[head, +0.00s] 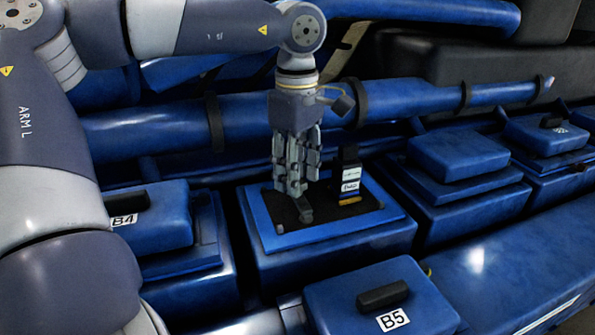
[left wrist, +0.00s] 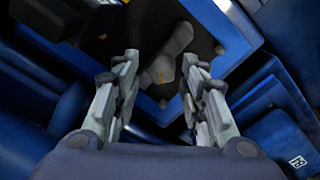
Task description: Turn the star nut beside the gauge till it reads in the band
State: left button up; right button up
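My left gripper (head: 297,190) points down over the black top of the blue block in the middle, and its fingers are spread. A dark grey lobed piece, apparently the star nut (head: 305,212), shows at the fingertips in the head view. In the left wrist view the same lobed piece (left wrist: 168,68) lies between and beyond the open fingertips (left wrist: 161,62), with a small orange mark on it. I cannot tell whether the fingers touch it. A black upright block with white labels, probably the gauge (head: 350,178), stands just right of the gripper; its reading is too small to tell.
The blue block's raised rim (head: 330,236) surrounds the black top. Blue covers with black handles stand around it, one marked B4 (head: 160,222) and one marked B5 (head: 380,300). A thick blue pipe (head: 420,97) runs behind the gripper. My right arm does not show.

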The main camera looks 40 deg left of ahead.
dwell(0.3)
pick_arm(q)
notch_tip(320, 180, up, 12)
dwell(0.4)
jog(key=shift+s+f, duration=0.1)
jog(key=shift+f, duration=0.05)
dwell(0.5)
